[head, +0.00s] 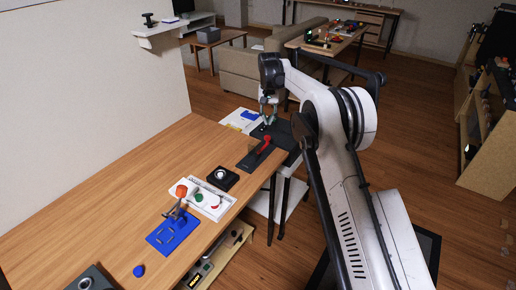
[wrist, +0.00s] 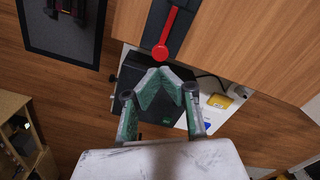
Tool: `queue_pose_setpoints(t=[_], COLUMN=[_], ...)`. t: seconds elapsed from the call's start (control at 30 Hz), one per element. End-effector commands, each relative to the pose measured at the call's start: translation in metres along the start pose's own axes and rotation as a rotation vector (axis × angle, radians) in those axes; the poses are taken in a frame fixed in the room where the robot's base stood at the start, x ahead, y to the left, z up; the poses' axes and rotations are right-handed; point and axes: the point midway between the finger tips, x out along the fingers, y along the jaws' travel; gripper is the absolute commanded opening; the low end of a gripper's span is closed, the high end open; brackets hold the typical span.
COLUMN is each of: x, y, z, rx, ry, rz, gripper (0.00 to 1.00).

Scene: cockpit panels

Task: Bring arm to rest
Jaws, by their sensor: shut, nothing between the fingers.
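My gripper (head: 268,119) hangs from my raised, bent white arm, past the far end of the wooden table (head: 130,160). In the wrist view its green fingers (wrist: 160,76) meet at the tips with nothing between them. Beneath or behind them is a dark box (wrist: 150,115); I cannot tell the gap. A red-handled lever (head: 264,143) on a black plate stands at the table's end, close to the gripper. It also shows in the wrist view (wrist: 167,33), just beyond the fingertips and apart from them.
A wall bounds the left. A sofa (head: 255,72) stands behind; open floor (head: 415,120) lies right.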

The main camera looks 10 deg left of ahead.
Motion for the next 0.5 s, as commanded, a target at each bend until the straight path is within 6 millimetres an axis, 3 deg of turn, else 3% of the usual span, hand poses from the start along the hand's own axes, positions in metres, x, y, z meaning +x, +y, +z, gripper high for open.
queue_pose_setpoints(t=[0.33,0.5], x=[-0.001,-0.023], y=[0.001,0.010], z=[0.000,0.005], rx=[0.000,0.002], ry=[0.001,0.017], rz=[0.000,-0.004], gripper=[0.00,0.00])
